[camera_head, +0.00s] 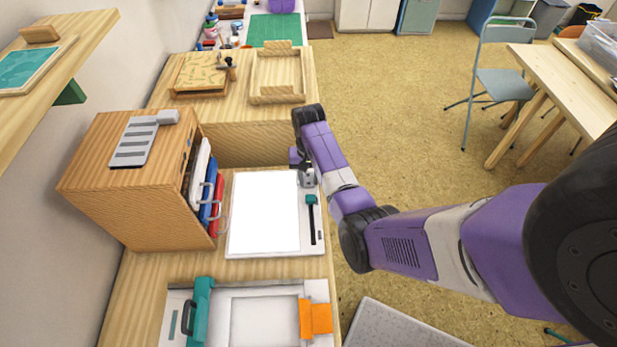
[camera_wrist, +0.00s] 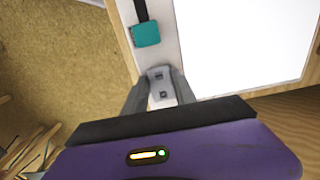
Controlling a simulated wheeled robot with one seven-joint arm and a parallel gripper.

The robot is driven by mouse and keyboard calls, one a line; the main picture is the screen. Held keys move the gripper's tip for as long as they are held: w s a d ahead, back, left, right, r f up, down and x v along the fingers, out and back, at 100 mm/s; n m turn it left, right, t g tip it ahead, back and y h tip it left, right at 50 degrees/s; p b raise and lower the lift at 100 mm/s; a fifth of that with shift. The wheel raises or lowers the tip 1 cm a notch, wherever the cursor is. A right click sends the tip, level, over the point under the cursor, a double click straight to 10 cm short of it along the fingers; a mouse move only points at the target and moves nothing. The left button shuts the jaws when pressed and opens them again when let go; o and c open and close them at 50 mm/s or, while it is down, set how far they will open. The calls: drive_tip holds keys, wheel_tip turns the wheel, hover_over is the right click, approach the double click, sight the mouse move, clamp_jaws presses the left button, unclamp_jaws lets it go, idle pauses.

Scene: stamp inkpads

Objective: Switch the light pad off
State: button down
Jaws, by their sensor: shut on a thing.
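The light pad (camera_head: 232,243) lies on the wooden counter, its panel glowing bright white; the panel also fills the right of the wrist view (camera_wrist: 245,45). A teal slider knob (camera_head: 311,200) sits in a dark slot on its right-hand strip, and the knob shows in the wrist view (camera_wrist: 146,34). At the far end of that strip is a small grey switch (camera_wrist: 160,84) with two dark marks. My gripper (camera_wrist: 160,92) has its fingers on either side of this switch, shut on it. In the head view, my gripper (camera_head: 306,179) partly hides the switch.
A wooden cabinet (camera_head: 130,190) with colored folders stands left of the pad. A raised wooden box (camera_head: 250,140) is behind it. A white frame with teal and orange clamps (camera_head: 232,292) lies in front. Open floor (camera_head: 400,100) is to the right.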

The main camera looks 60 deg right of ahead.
drive_tip(key=shift+w+d+f+g+y+b, duration=0.15)
drive_tip(key=shift+d+g+y+b, duration=0.2)
drive_tip(key=shift+y+b, duration=0.35)
drive_tip(key=b, duration=0.1)
drive_tip(key=g+y+b, duration=0.1)
drive_tip(key=b, duration=0.1)
drive_tip(key=shift+w+d+f+y, duration=0.1)
drive_tip(key=shift+w+y, duration=0.05)
drive_tip(key=shift+y, duration=0.15)
drive_tip(key=shift+r+g+y+b, duration=0.25)
drive_tip(key=shift+y+b, duration=0.25)
drive_tip(key=shift+b, duration=0.3)
drive_tip(key=shift+d, duration=0.1)
drive_tip(key=c, duration=1)
unclamp_jaws()
drive_tip(key=v, duration=0.8)
drive_tip(key=shift+p, duration=0.4)
